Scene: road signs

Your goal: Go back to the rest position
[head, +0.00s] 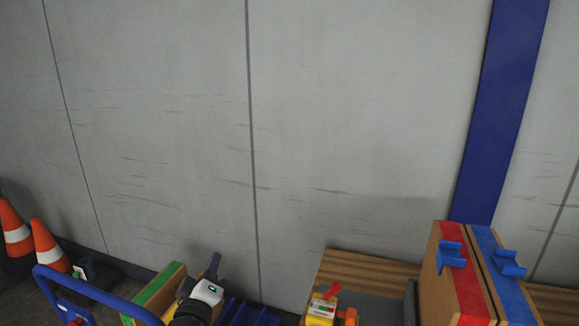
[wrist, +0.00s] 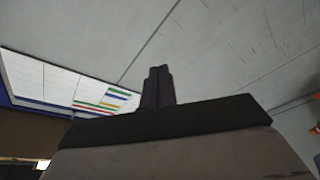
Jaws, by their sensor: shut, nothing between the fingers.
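My gripper (wrist: 157,72) shows in the wrist view as two dark fingers pressed together, with nothing between them. In the head view my gripper (head: 213,260) is at the bottom, left of centre, pointing up in front of the grey wall. Its fingertips are small there. It appears clear of the wall, though the exact gap cannot be told.
Two orange-and-white cones (head: 48,246) stand at the left by a blue rail (head: 95,287). Boxes with red (head: 465,275) and blue (head: 503,280) bands and blue handles stand at the right. A yellow-and-red item (head: 323,305) is at bottom centre. The wall (head: 160,130) is bare.

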